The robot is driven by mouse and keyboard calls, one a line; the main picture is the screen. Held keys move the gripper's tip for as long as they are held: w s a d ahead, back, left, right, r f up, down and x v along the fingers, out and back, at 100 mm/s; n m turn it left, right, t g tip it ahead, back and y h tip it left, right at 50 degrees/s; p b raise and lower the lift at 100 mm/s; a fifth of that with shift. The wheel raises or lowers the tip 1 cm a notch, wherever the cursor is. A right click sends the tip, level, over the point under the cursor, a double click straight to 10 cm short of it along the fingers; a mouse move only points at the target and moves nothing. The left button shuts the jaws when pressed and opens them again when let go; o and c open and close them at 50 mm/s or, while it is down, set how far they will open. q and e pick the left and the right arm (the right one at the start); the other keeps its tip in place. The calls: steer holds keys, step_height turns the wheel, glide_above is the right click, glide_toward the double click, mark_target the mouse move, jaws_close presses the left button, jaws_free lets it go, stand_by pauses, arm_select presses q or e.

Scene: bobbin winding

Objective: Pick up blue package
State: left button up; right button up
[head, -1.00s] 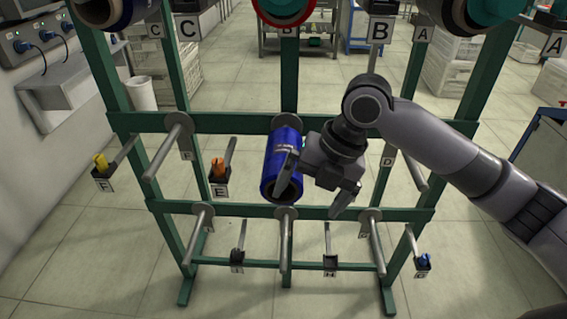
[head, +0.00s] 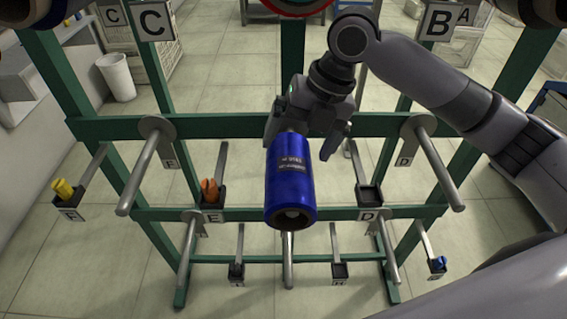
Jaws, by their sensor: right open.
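My right gripper (head: 304,141) is open at the package's upper end. One finger shows left of its top and the other stands clear to its right. I cannot tell whether a finger touches it. My left gripper is not in view.
The green rack (head: 380,124) has bare grey pegs on both sides, one on the left (head: 147,165) and one on the right (head: 438,168). Small labelled holders carry a yellow piece (head: 63,188), an orange piece (head: 210,190) and a blue piece (head: 439,263). A white bin (head: 117,78) stands behind.

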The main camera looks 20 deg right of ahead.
steer(key=shift+x, duration=1.25)
steer(key=x, duration=0.4)
steer(key=shift+s+d+f+b, duration=0.1)
steer(key=shift+d+f+b, duration=0.05)
steer(key=shift+b, duration=0.15)
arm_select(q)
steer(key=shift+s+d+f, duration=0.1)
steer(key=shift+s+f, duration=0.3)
arm_select(e)
steer(key=c, duration=1)
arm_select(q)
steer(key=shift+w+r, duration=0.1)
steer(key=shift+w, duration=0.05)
